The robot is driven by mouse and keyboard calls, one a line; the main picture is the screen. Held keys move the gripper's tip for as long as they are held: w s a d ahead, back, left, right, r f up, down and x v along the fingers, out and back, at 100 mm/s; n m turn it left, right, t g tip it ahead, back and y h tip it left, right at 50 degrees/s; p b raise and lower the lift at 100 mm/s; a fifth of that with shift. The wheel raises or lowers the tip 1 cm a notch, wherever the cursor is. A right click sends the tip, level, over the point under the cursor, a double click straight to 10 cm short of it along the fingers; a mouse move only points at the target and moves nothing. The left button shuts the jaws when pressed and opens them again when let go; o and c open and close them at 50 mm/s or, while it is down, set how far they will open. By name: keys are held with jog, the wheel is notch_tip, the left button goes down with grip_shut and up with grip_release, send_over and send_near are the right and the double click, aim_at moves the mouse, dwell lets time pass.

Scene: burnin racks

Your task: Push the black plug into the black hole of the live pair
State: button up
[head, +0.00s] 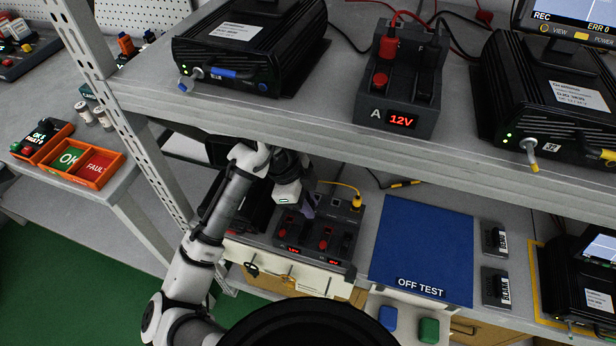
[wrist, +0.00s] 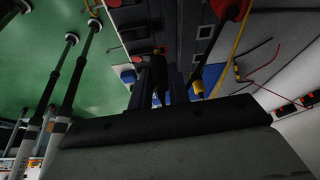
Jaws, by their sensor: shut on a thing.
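My gripper (head: 308,207) is over the dark grey socket block (head: 345,262) on the lower shelf. It is shut on a dark thing, which looks like the black plug (wrist: 159,78) between the fingers in the wrist view. In the head view the fingers and arm hide the plug. The block has red knobs (head: 324,244) and two small lit red displays (head: 293,249), too small to read surely. The black holes cannot be made out, and I cannot tell whether the plug touches one.
A yellow plug (head: 357,203) with a yellow cable is at the block's back right. A blue OFF TEST mat (head: 420,245) lies to the right.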

jog(key=shift+w, duration=0.3)
jog(key=shift+f+b, duration=1.2)
jog(key=shift+f, duration=0.4)
jog(key=shift+a+f, duration=0.1)
jog(key=shift+a, duration=0.05)
jog(key=shift+f+b, duration=0.35)
jog(key=shift+b, duration=0.65)
dwell(1.4)
jog(key=shift+f+b, duration=1.05)
jog(key=shift+b, duration=0.05)
dwell(1.0)
jog(key=o, duration=0.9)
jog(key=shift+c, duration=1.1)
jog(key=shift+o, duration=0.4)
jog(key=shift+s, duration=0.1)
